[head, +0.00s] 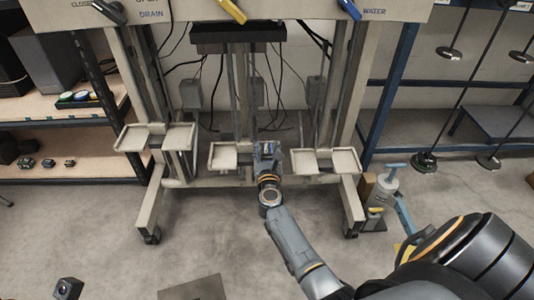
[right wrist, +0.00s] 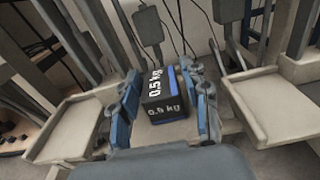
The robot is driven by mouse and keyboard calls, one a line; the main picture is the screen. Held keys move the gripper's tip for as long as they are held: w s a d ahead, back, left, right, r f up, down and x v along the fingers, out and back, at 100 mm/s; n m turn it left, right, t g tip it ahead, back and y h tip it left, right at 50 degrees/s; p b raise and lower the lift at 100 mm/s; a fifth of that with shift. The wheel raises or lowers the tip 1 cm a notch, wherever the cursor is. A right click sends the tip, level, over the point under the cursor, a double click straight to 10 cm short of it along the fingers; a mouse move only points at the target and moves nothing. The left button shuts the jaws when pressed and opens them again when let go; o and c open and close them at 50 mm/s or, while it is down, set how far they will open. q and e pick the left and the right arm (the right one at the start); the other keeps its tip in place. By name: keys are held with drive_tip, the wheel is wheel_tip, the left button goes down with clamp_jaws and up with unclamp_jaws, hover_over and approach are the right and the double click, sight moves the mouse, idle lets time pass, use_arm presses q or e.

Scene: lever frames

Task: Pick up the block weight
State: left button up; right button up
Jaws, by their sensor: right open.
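The block weight (right wrist: 164,96) is a dark block with a blue edge, marked "0.5 kg" in white. It appears to sit on a pale tray of the lever frame. My right gripper (right wrist: 163,108) is open, with one blue-grey finger on each side of the block. Whether the fingers touch it cannot be told. In the head view my right gripper (head: 268,153) is at the middle trays and mostly hides the block. My left gripper does not show.
Pale trays stand to the left (head: 178,138) and right (head: 345,161) on the frame, with another tray (head: 225,157) beside my gripper. Uprights and cables rise behind. Shelves (head: 60,122) stand at left. A grey device (head: 384,190) stands on the floor at right.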

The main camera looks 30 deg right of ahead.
clamp_jaws()
drive_tip(key=shift+r, duration=0.15)
